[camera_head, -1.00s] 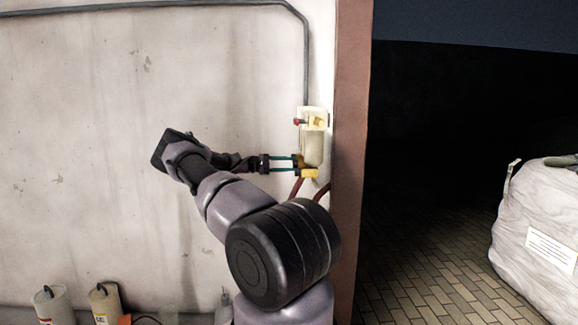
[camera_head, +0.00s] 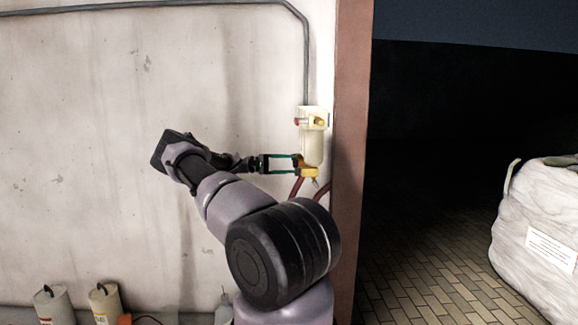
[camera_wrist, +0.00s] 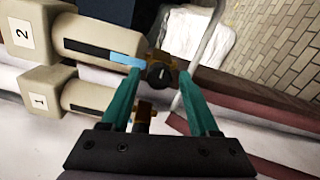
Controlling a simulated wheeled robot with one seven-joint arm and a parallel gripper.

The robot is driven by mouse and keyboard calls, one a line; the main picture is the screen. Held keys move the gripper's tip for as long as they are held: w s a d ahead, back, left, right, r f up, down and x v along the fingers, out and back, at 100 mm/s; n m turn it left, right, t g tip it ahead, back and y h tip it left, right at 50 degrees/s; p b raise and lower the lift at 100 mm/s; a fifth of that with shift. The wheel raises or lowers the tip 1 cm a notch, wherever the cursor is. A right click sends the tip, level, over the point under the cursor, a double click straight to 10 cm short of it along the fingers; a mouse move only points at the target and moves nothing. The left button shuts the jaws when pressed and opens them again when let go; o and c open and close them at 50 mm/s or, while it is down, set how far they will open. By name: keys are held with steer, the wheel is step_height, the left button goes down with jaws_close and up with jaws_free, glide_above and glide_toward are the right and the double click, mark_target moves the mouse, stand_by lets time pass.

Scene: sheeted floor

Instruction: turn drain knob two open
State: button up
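Unit two (camera_wrist: 95,42) is a cream housing with a "2" label and a sight strip, black with a blue end. Its drain knob (camera_wrist: 160,74), dark-faced with an orange-brown body, is at the unit's end in the wrist view. My gripper (camera_wrist: 160,76) is open, its teal fingertips on either side of this knob with visible gaps. Unit one (camera_wrist: 82,98), labelled "1", lies beside it, with its brass-coloured drain fitting (camera_wrist: 143,112) partly hidden by my gripper. In the head view, my gripper (camera_head: 297,163) is at the yellow fitting (camera_head: 309,172) under a cream bowl (camera_head: 312,148).
The wall carries a grey conduit (camera_head: 305,60). A brown door post (camera_head: 350,160) stands just right of the units. A white bulk bag (camera_head: 540,230) sits on the tiled floor beyond. Canisters (camera_head: 105,302) stand low at the left.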

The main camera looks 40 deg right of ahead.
stand_by(0.3)
steer(key=v, duration=1)
steer(key=shift+w+a, duration=0.25)
steer(key=shift+a, duration=0.05)
